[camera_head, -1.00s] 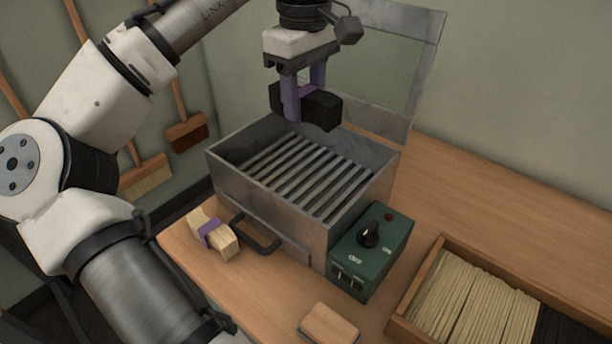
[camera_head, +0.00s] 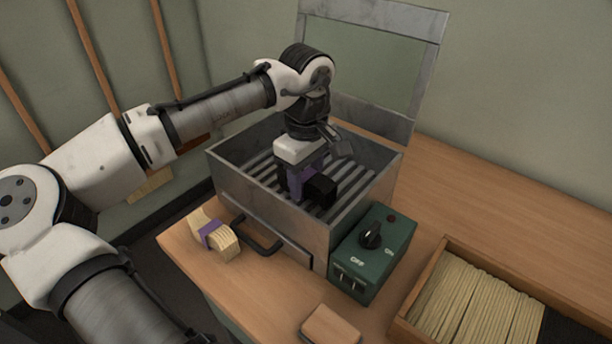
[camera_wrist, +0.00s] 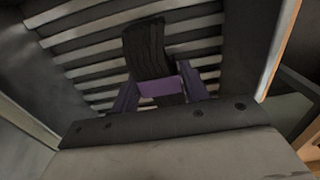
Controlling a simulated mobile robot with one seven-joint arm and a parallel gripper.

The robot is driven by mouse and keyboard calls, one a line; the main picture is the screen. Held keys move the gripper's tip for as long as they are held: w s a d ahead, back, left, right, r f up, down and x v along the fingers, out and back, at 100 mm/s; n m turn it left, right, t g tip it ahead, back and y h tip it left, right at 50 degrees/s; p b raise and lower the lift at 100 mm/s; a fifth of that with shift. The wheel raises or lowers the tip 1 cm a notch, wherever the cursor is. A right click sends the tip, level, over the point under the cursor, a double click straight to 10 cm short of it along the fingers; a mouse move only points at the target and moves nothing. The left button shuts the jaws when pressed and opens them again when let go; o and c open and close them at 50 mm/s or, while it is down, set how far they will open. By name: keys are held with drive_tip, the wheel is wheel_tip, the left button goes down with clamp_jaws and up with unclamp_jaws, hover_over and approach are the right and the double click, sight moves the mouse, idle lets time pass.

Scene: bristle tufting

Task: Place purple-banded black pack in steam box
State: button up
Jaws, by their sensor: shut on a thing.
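The black pack (camera_head: 321,188) is inside the open steam box (camera_head: 262,205), at or just above the slatted rack (camera_head: 352,172). In the wrist view the black pack (camera_wrist: 146,50) lies across the slats, with its purple band (camera_wrist: 160,87) between the fingers. My gripper (camera_head: 307,186) has purple fingers and is shut on the pack; it also shows in the wrist view (camera_wrist: 158,92). I cannot tell whether the pack touches the slats. The box lid (camera_head: 375,65) stands raised at the back.
A green control box (camera_head: 373,252) with a knob is at the steam box's right. A pale purple-banded pack (camera_head: 214,236) lies on the bench at the front left. A wooden tray (camera_head: 418,285) of bristles and a wooden block (camera_head: 330,325) are at the front right. The bench at the back right is clear.

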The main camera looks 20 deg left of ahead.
sight(306, 175)
drive_tip(key=o, duration=1)
drive_tip(key=shift+f, duration=0.1)
wheel_tip(306, 175, up, 12)
drive_tip(key=shift+r, duration=0.15)
